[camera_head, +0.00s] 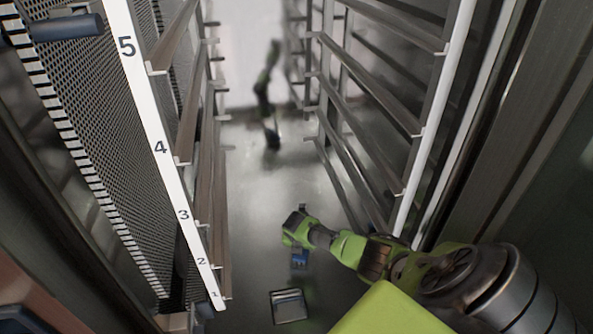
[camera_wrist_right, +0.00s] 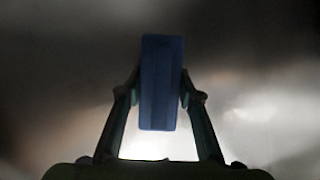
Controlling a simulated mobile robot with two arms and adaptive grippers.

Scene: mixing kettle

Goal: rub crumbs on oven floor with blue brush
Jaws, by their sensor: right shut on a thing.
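My right arm comes in from the lower right of the head view and reaches into the oven. My right gripper (camera_head: 299,246) is low over the oven floor (camera_head: 240,240). It is shut on the blue brush (camera_head: 299,259), which shows small beneath it. In the right wrist view the brush (camera_wrist_right: 161,82) stands upright between the two fingers (camera_wrist_right: 160,95). I cannot tell whether the brush touches the floor. No crumbs can be made out. My left gripper is not in view.
Rack rails line the left wall (camera_head: 190,100) and the right wall (camera_head: 370,90). A numbered white strip (camera_head: 161,148) runs down the left side. A small dark square object with a light rim (camera_head: 289,307) lies at the near floor. The floor farther back looks clear.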

